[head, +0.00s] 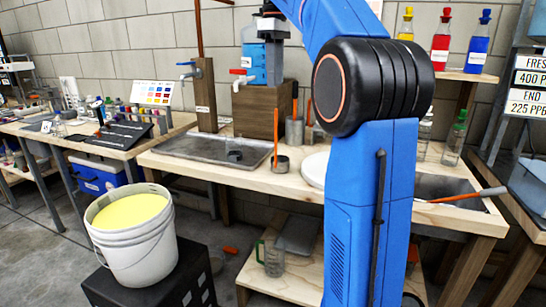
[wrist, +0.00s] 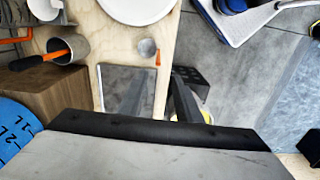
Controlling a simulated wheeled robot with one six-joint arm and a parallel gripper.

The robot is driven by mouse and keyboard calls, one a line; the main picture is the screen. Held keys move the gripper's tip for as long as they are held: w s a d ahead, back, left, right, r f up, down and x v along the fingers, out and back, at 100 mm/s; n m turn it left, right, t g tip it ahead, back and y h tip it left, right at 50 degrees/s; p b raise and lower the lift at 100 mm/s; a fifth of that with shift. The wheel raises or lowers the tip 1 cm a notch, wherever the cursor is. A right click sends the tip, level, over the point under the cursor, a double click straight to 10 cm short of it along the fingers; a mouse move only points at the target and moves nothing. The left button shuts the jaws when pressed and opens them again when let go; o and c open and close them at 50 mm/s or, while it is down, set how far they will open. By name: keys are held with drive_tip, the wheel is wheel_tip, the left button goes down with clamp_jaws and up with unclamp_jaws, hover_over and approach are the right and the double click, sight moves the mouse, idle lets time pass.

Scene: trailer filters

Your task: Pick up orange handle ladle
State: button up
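The orange handle ladle (head: 276,140) appears to be the small grey cup with an upright orange handle on the near edge of the wooden counter. In the wrist view the ladle (wrist: 147,48) shows from above as a round grey cup with a short orange handle end beside it. My gripper (wrist: 156,82) shows as two dark fingers spread apart, with nothing seen between them. It is over the counter's tray area, and the ladle lies beyond the fingers in the picture. The arm hides part of the counter in the head view.
A metal can (head: 295,131) with orange-handled tools stands behind the ladle. A white plate (head: 315,170) lies to its right and a metal tray (head: 180,146) to its left. A blue jug (head: 255,62) sits on a wooden block. A bucket (head: 135,250) of yellow paint stands in front.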

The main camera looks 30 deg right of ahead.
wheel_tip(320, 180, down, 17)
drive_tip(key=shift+d, duration=0.25)
idle(0.5)
drive_tip(key=shift+r, duration=0.1)
clamp_jaws()
